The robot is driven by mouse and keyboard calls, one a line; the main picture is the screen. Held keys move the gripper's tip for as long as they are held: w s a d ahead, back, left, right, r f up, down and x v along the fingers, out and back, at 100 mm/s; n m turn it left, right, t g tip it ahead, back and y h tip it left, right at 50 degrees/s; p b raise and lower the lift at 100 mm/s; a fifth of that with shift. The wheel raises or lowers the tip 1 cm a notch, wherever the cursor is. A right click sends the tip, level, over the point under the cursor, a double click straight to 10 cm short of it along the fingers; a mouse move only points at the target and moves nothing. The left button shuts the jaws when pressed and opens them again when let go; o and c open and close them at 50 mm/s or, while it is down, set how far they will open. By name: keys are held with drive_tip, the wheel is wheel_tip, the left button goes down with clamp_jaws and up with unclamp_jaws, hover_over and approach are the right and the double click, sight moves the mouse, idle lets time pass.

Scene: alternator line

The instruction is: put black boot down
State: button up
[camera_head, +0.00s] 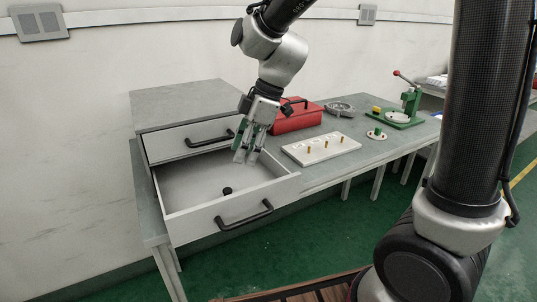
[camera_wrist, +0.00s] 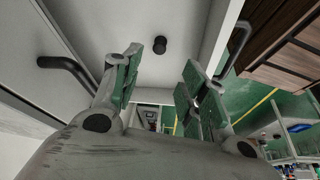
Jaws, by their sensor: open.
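The black boot (camera_head: 227,191) is a small dark round piece lying on the floor of the open lower drawer (camera_head: 187,204), towards its front. It also shows in the wrist view (camera_wrist: 160,45), beyond my fingertips and apart from them. My gripper (camera_head: 246,157) is above the drawer, at its back right side as seen in the head view. In the wrist view its green-padded fingers (camera_wrist: 163,66) are spread wide, with nothing between them.
The upper drawer (camera_head: 187,141) is nearly shut above the open one. A red toolbox (camera_head: 297,119), a white board with brass pegs (camera_head: 321,148) and a green press (camera_head: 408,106) stand on the bench to the right. The drawer's raised walls surround the boot.

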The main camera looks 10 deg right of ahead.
drive_tip(key=s+d+r+m+t+h, duration=0.1)
drive_tip(key=s+d+r+m, duration=0.1)
drive_tip(key=s+d+m, duration=0.3)
drive_tip(key=s+d+r+m+t+h, duration=0.1)
drive_tip(key=s+d+m, duration=0.5)
drive_tip(key=d, duration=0.7)
drive_tip(key=s+d+r+m+t+h, duration=0.2)
drive_tip(key=s+d+r+m, duration=0.2)
drive_tip(key=d, duration=0.5)
drive_tip(key=s+m, duration=0.1)
drive_tip(key=m, duration=0.1)
drive_tip(key=shift+s+d+r+m, duration=0.15)
drive_tip(key=shift+s+d+m, duration=0.05)
drive_tip(key=shift+d+m, duration=0.15)
